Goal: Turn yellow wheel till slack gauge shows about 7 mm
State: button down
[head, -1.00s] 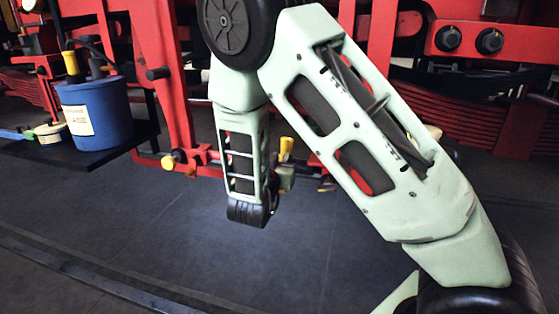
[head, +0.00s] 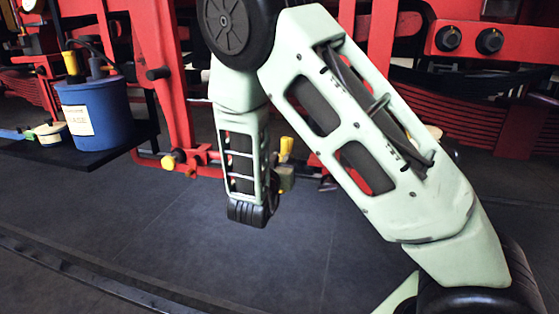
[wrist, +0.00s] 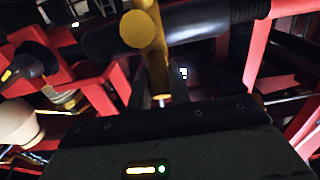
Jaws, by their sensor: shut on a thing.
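The yellow wheel (wrist: 146,32) shows in the wrist view as a rounded yellow end and a bar running down to my gripper. A yellow part also stands up just beyond my forearm in the head view (head: 286,147). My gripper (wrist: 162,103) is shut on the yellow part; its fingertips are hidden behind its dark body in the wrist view. In the head view my arm hides most of the gripper and the grip. A small lit white mark (wrist: 183,73) shows behind the bar, too small to read. I cannot make out a slack gauge reading.
Red frame bars and a thick black cylinder (wrist: 195,32) crowd around my gripper. A blue pot (head: 93,113) stands on a black shelf (head: 115,155) at the left. A yellow-ended fitting (head: 168,162) sits on the red frame. The dark floor (head: 170,220) below is clear.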

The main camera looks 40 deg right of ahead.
jog(key=shift+f, duration=0.1)
jog(key=shift+s+a+f+b, duration=0.2)
jog(key=shift+f+b, duration=0.2)
jog(key=shift+f, duration=0.2)
jog(key=shift+s+a+f+b, duration=0.15)
jog(key=shift+f+b, duration=0.3)
jog(key=shift+f, duration=0.15)
jog(key=shift+s+a+f+b, duration=0.2)
jog(key=shift+f+b, duration=0.2)
jog(key=shift+f, duration=0.2)
jog(key=shift+d+f+b, duration=0.1)
jog(key=shift+f+b, duration=0.55)
jog(key=shift+f, duration=0.2)
jog(key=shift+w+d+f+b, duration=0.1)
jog(key=shift+f+b, duration=0.35)
jog(key=shift+f, duration=0.15)
jog(key=shift+w+d+f+b, duration=0.1)
jog(key=shift+f+b, duration=0.35)
jog(key=shift+f, duration=0.15)
jog(key=shift+f, duration=0.1)
jog(key=shift+w+d+f+b, duration=0.25)
jog(key=shift+d+f+b, duration=0.05)
jog(key=shift+f+b, duration=0.2)
jog(key=shift+w+d+f+b, duration=0.25)
jog(key=shift+f+b, duration=0.15)
jog(key=shift+f, duration=0.1)
